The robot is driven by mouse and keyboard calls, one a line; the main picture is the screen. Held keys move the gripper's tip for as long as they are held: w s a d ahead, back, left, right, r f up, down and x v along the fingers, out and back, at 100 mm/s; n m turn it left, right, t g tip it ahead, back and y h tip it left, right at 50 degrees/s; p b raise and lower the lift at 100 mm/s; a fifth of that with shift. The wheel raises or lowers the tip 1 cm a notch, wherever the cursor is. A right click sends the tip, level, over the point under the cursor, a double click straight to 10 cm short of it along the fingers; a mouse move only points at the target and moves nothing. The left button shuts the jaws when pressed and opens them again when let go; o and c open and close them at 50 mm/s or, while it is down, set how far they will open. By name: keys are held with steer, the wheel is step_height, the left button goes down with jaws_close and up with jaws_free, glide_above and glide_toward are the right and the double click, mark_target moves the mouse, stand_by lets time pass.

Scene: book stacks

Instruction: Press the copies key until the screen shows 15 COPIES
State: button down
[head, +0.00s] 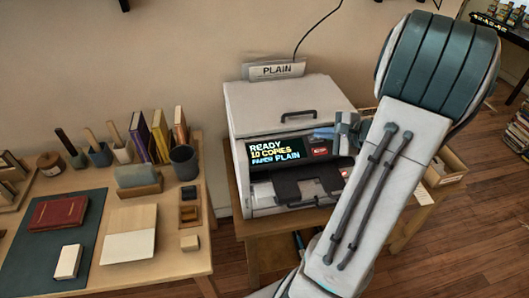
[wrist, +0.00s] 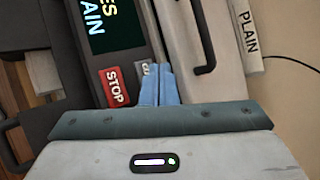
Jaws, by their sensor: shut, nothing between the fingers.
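The white copier (head: 290,105) stands on a wooden table, and its dark screen (head: 277,151) reads READY, what looks like 10 COPIES, and PAPER PLAIN. In the wrist view only the end of the screen (wrist: 112,22) shows. A grey key (wrist: 147,72) with partly hidden lettering sits beside the red STOP key (wrist: 115,86); STOP also shows in the head view (head: 319,151). My gripper (wrist: 160,72) is shut and empty, its blue fingertips over or beside the grey key. I cannot tell whether they touch it. In the head view my gripper (head: 325,132) is at the panel's right end.
A PLAIN sign (head: 277,70) stands behind the copier, and a dark handle (head: 284,116) is on its lid. The output tray (head: 298,190) juts out below the panel. A wooden desk (head: 180,245) with books and cups is at the left.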

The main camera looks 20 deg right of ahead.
steer(key=shift+f, duration=0.15)
stand_by(0.4)
steer(key=shift+w+f+b, duration=0.15)
steer(key=shift+f+b, duration=0.15)
steer(key=shift+b, duration=0.4)
steer(key=shift+f, duration=0.2)
steer(key=shift+r, duration=0.65)
stand_by(0.3)
step_height(320, 180, up, 6)
steer(key=s+p, duration=0.2)
steer(key=shift+a+f+p, duration=0.15)
steer(key=shift+a+p, duration=0.05)
steer(key=shift+p, duration=0.2)
stand_by(0.6)
